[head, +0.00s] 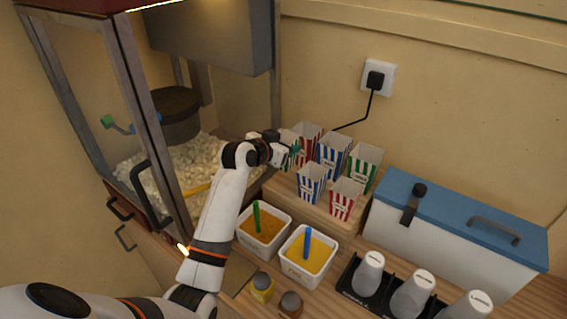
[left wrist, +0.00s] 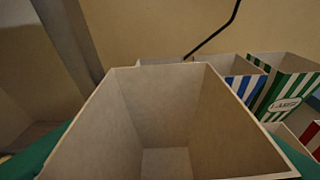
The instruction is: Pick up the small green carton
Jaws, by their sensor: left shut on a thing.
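My left gripper (head: 284,152) is at the left end of the carton group. It is shut on a green-striped carton (head: 289,136), mostly hidden behind the gripper in the head view. In the left wrist view the empty, open-topped carton (left wrist: 160,120) fills the middle, with green finger parts at both lower sides. I cannot tell whether its base touches the wooden stand. Another green-striped carton (head: 364,166) stands at the right of the group; it also shows in the left wrist view (left wrist: 284,90). My right gripper is not in view.
Red-striped cartons (head: 307,146) (head: 344,198) and blue-striped cartons (head: 333,153) (head: 312,183) stand close by on the wooden stand (head: 287,188). The popcorn machine (head: 185,110) is at left. Two tubs (head: 261,231) (head: 307,257) stand in front, a blue-lidded cooler (head: 455,220) at right.

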